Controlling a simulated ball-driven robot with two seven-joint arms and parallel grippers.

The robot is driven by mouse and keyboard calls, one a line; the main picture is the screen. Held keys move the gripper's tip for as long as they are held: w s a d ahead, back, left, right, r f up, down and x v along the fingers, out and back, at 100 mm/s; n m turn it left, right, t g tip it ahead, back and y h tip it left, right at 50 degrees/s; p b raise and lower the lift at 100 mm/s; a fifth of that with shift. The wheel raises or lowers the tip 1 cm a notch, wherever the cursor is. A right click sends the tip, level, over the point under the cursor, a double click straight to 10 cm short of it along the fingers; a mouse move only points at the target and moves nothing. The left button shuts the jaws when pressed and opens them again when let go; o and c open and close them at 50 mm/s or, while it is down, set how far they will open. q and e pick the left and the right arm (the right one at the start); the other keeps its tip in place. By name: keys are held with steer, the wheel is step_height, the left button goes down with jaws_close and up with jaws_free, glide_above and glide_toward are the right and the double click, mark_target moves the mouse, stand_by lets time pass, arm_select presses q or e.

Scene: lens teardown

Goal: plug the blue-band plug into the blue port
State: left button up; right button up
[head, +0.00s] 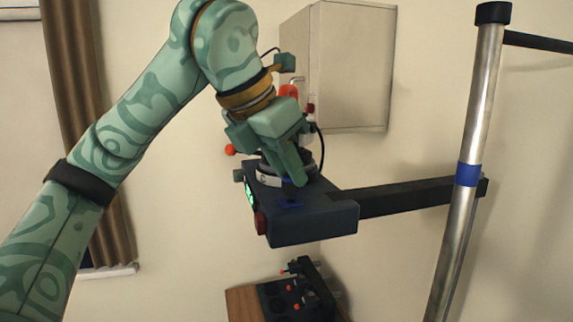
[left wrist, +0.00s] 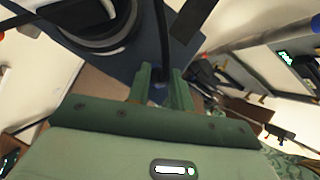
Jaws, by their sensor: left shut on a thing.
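My left gripper (head: 297,180) reaches down over a dark blue box (head: 318,222) held out on a black bracket. A black lens-like ring with a pale band (head: 268,180) sits on the box top, partly behind the fingers. A small blue mark (head: 291,204) lies on the top near the front; I cannot tell if it is the blue port. In the left wrist view the fingers (left wrist: 163,88) are closed around a narrow dark thing, seemingly the plug. Its band is hidden. A black cable (head: 322,150) loops beside the gripper. My right gripper is not seen.
The bracket (head: 405,197) runs to a metal pole (head: 475,120) with a blue band, at the right. Below stands a wooden surface (head: 241,303) with a black holder and orange-tipped parts. A wall cabinet (head: 350,70) is behind. Space left of the box looks clear.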

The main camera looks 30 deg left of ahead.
arm_select(q)
steer(key=shift+f+b, duration=0.3)
steer(key=shift+f, duration=0.25)
steer(key=o, duration=1)
steer(key=p+v, duration=0.1)
steer(key=v, duration=1.5)
steer(key=shift+s+r, duration=0.1)
